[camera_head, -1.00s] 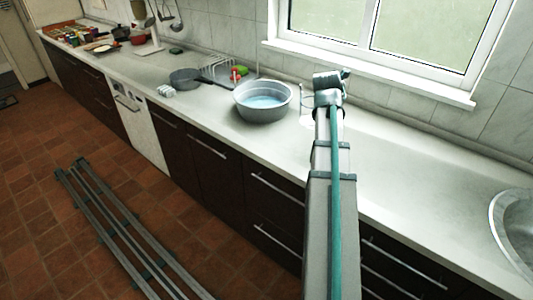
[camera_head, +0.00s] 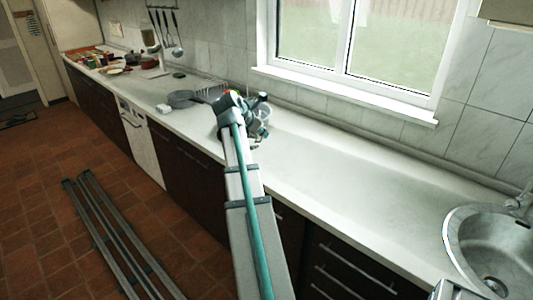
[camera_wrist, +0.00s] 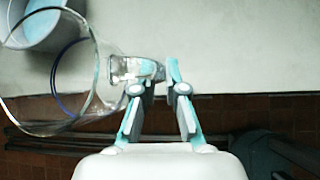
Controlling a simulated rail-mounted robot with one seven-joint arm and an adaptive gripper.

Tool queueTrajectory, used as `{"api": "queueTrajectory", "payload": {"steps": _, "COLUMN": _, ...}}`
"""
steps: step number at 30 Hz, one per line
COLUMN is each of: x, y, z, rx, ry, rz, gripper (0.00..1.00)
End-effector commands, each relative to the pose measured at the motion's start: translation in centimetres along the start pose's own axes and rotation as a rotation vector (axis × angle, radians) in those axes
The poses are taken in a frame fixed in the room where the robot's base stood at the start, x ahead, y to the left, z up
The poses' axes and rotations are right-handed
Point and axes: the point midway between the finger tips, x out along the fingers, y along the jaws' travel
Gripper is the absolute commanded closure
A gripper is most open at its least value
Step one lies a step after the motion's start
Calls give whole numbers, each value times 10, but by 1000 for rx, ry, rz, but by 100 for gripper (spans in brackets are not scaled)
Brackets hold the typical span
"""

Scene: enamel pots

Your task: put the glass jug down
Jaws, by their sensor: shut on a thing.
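The clear glass jug (camera_wrist: 75,88) fills the left of the wrist view. Its handle (camera_wrist: 128,68) reaches right to my gripper (camera_wrist: 161,70), whose two teal-tipped fingers are shut on it. In the head view my gripper (camera_head: 256,122) is at the end of the outstretched arm, over the counter's front half. The jug is hard to make out there, mostly hidden by the gripper. Whether its base touches anything cannot be told.
A grey basin (camera_wrist: 40,32) with bluish water lies beyond the jug in the wrist view. The white counter (camera_head: 330,165) is clear to the right, up to the round sink (camera_head: 490,240). A dark pan (camera_head: 181,99) and a rack (camera_head: 210,92) stand left of my gripper.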

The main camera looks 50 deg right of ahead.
Motion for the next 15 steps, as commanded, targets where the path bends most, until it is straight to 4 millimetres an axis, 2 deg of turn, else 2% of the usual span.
{"api": "queueTrajectory", "payload": {"steps": 12, "x": 86, "y": 13, "z": 35, "rx": 2, "ry": -1, "rz": -3, "gripper": 100}}
{"api": "queueTrajectory", "payload": {"steps": 15, "x": 109, "y": 12, "z": 30, "rx": 0, "ry": 0, "rz": -3, "gripper": 100}}
